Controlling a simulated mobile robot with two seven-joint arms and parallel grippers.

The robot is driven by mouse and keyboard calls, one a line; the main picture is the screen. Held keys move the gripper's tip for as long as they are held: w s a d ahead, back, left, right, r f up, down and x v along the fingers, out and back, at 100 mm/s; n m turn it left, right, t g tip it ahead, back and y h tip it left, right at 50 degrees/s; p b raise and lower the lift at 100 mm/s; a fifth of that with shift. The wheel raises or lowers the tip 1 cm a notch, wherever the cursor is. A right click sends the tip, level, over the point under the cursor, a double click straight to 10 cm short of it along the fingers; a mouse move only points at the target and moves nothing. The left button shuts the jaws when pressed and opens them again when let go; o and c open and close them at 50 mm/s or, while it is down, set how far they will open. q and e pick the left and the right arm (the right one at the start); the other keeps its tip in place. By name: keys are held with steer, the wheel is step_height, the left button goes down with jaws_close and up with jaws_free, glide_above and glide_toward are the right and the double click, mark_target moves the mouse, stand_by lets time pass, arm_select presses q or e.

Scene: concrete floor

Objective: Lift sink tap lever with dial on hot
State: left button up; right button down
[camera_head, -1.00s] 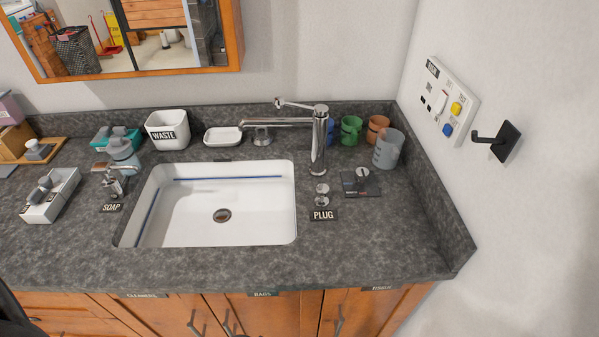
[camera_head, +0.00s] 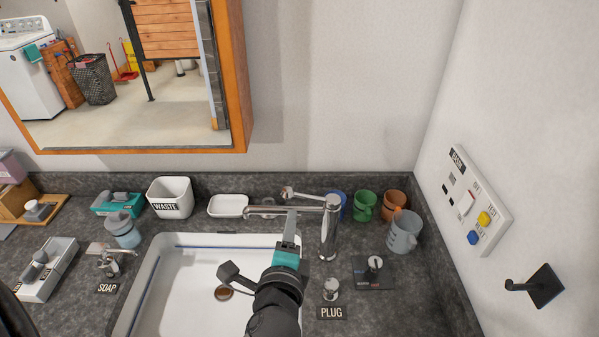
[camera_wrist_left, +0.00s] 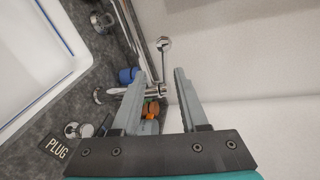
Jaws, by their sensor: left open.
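The chrome sink tap (camera_head: 331,235) stands upright behind the right side of the white sink, its spout reaching left. Its lever (camera_head: 306,196) sticks out left from the top, ending in a round knob. In the left wrist view the lever (camera_wrist_left: 163,62) lies between the spread fingers, beyond their tips; I see no contact. My right gripper is not seen.
Cups stand behind and right of the tap, including a grey mug (camera_head: 404,232) and a green cup (camera_head: 364,206). A plug knob (camera_head: 331,289) is in front. The white sink (camera_head: 180,290) lies under my arm. The wall (camera_head: 500,90) bounds the right.

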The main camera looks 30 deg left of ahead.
mark_target(296, 196)
arm_select(q)
steer(key=x, duration=0.9)
steer(key=r+x, duration=0.1)
steer(key=x, duration=0.3)
steer(key=shift+w+f+p, duration=0.15)
steer(key=shift+w+p, duration=0.2)
steer(key=shift+w, duration=0.15)
steer(key=shift+w+a+f, duration=0.1)
steer(key=shift+w+a, duration=0.05)
steer(key=shift+w, duration=0.35)
steer(key=shift+w+a, duration=0.1)
steer(key=shift+w, duration=0.05)
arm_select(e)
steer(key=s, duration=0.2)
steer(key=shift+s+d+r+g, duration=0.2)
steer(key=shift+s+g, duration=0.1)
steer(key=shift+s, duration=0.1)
arm_select(q)
jaws_close()
